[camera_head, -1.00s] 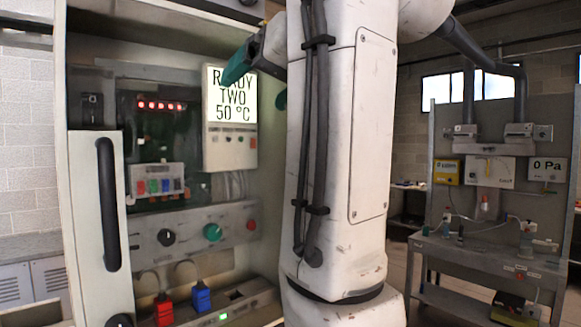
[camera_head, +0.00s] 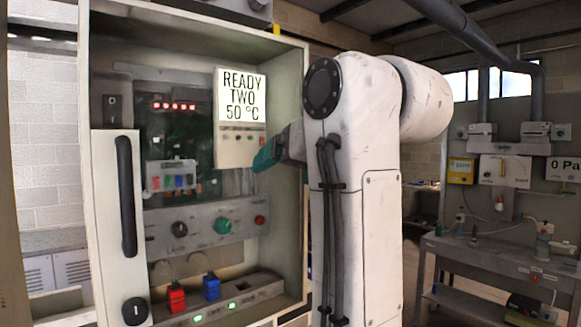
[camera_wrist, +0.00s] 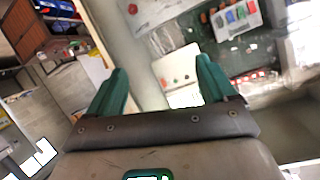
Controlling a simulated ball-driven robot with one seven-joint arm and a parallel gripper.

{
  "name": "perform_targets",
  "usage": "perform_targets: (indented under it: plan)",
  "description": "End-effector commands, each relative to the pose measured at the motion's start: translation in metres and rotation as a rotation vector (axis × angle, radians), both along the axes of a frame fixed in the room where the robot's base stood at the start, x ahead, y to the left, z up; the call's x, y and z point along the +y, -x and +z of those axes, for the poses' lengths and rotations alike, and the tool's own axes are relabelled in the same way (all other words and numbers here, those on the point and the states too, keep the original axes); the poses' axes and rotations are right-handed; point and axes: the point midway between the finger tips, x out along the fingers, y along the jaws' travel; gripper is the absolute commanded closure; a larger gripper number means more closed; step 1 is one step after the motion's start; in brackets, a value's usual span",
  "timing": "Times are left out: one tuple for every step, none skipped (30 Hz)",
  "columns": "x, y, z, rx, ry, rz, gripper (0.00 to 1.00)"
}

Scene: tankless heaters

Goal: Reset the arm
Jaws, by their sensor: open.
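My gripper (camera_head: 268,155) shows in the head view beside my white arm, in front of the right side of the open heater cabinet (camera_head: 304,150). In the wrist view its two green fingers (camera_wrist: 160,90) are spread apart with nothing between them. The cabinet's display (camera_head: 241,95) reads READY TWO 50 °C. Below it are a black knob (camera_head: 179,229), a green knob (camera_head: 222,225) and a red button (camera_head: 260,220). A red plug (camera_head: 176,298) and a blue plug (camera_head: 211,287) stand at the bottom, near lit green lights (camera_head: 232,305).
The cabinet's white panel with a black handle (camera_head: 127,196) stands at the left. A grey workbench (camera_head: 500,258) with pipes and gauges stands at the right.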

Motion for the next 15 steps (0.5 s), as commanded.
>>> perform_targets:
  plan:
    - [0.0,0.0,0.0,0.0,0.0,0.0,0.16]
    - [0.0,0.0,0.0,0.0,0.0,0.0,0.16]
    - [0.0,0.0,0.0,0.0,0.0,0.0,0.16]
    - [0.0,0.0,0.0,0.0,0.0,0.0,0.16]
    - [0.0,0.0,0.0,0.0,0.0,0.0,0.16]
    - [0.0,0.0,0.0,0.0,0.0,0.0,0.16]
    - [0.0,0.0,-0.001,0.0,0.0,0.0,0.16]
    - [-0.001,-0.001,-0.003,0.003,0.001,-0.001,0.16]
    - [-0.002,-0.002,-0.009,0.008,0.004,-0.004,0.16]
    - [-0.004,-0.003,-0.015,0.013,0.007,-0.008,0.16]
    - [-0.005,-0.004,-0.023,0.019,0.011,-0.012,0.16]
    - [-0.008,-0.006,-0.036,0.031,0.017,-0.018,0.16]
    - [-0.011,-0.008,-0.047,0.04,0.023,-0.023,0.16]
    - [-0.014,-0.009,-0.06,0.051,0.031,-0.029,0.16]
    - [-0.019,-0.01,-0.078,0.064,0.041,-0.039,0.16]
